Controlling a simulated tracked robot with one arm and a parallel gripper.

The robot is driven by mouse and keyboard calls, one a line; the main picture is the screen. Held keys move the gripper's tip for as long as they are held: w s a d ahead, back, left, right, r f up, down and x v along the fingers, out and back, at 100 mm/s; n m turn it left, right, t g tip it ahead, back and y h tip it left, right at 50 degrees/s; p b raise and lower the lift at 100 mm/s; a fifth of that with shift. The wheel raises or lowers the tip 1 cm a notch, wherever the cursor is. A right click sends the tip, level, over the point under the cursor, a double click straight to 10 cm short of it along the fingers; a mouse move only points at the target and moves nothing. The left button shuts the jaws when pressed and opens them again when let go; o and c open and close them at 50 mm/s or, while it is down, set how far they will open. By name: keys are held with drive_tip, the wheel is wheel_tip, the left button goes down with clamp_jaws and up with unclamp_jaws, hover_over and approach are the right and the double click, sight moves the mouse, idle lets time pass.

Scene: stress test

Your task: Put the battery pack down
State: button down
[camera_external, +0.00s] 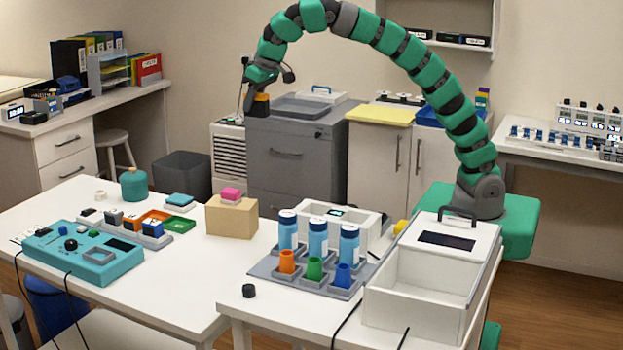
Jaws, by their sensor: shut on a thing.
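My gripper (257,94) hangs at the end of the long green and black arm, near the top left of the grey drawer cabinet. It is shut on a small block, dark with an orange band, which I take to be the battery pack (260,105). The pack appears at the level of the cabinet top (338,115), by its left edge. I cannot tell whether it touches the surface. The fingers are small and partly hidden in this view.
A grey tray (302,106) lies on the cabinet to the right of the pack. The white table (190,270) in front holds a teal device (82,255), a row of small blocks and a cardboard box (231,219). Bottles and a white bin (415,297) stand at right.

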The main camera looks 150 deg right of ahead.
drive_tip(key=s+d, duration=0.4)
drive_tip(key=s, duration=0.1)
wheel_tip(320, 180, down, 26)
drive_tip(key=shift+w+d+f, duration=0.3)
drive_tip(key=shift+w+d, duration=0.9)
drive_tip(key=shift+d, duration=1.25)
drive_tip(key=shift+w+d+f, duration=0.3)
drive_tip(key=shift+w+d, duration=0.95)
drive_tip(key=shift+d, duration=1.15)
drive_tip(key=shift+w+d+f, duration=0.3)
drive_tip(key=shift+w+d, duration=0.9)
drive_tip(key=shift+d, duration=1.25)
drive_tip(key=shift+f+b, duration=0.4)
drive_tip(key=shift+f, duration=1.35)
drive_tip(key=shift+f, duration=0.1)
drive_tip(key=c, duration=1.2)
unclamp_jaws()
drive_tip(key=shift+o, duration=0.2)
